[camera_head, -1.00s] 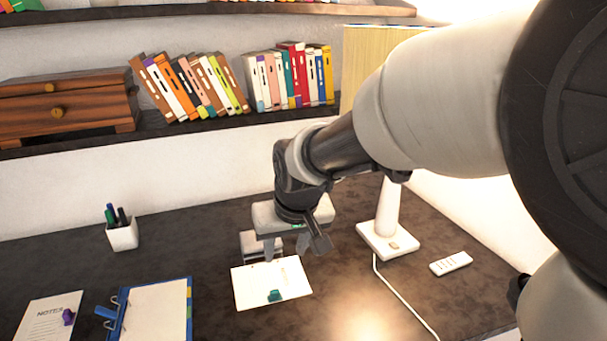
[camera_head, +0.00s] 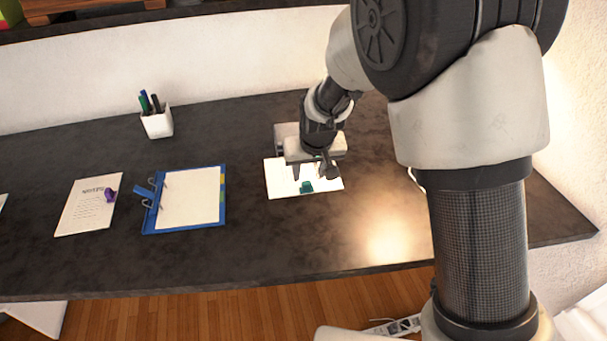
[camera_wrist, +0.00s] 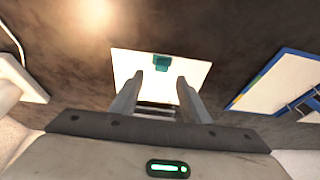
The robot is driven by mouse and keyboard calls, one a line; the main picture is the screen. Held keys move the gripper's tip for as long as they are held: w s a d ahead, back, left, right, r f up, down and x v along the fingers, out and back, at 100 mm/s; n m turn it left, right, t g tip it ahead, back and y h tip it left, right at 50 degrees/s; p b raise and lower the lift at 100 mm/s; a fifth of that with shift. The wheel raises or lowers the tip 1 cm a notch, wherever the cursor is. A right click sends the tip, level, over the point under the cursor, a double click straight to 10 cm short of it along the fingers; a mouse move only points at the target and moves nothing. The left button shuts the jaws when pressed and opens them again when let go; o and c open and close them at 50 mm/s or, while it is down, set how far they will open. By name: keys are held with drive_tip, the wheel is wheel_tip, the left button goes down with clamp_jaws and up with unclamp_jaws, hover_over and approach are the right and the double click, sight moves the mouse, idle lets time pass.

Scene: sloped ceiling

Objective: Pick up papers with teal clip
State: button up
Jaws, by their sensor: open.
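The white papers (camera_head: 280,180) lie flat on the dark desk, with a teal clip (camera_head: 306,187) at their near edge. In the wrist view the papers (camera_wrist: 195,70) and the teal clip (camera_wrist: 161,62) lie beyond my fingertips. My gripper (camera_head: 308,175) is open and empty over the far part of the papers, with the clip nearer the desk's front edge. In the wrist view my gripper's fingers (camera_wrist: 158,80) stand apart, one toward each side of the papers. I cannot tell how high the fingertips are above them.
A white pen cup (camera_head: 157,124) stands at the back. The desk's near middle is clear.

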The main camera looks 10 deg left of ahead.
drive_tip(key=shift+b+x, duration=0.4)
drive_tip(key=shift+x, duration=2.3)
drive_tip(key=shift+s, duration=0.1)
clamp_jaws()
wheel_tip(320, 180, up, 10)
drive_tip(key=p, duration=0.2)
wheel_tip(320, 180, up, 4)
drive_tip(key=p, duration=0.2)
hover_over(307, 182)
drive_tip(key=shift+s, duration=0.3)
drive_tip(key=shift+s, duration=0.1)
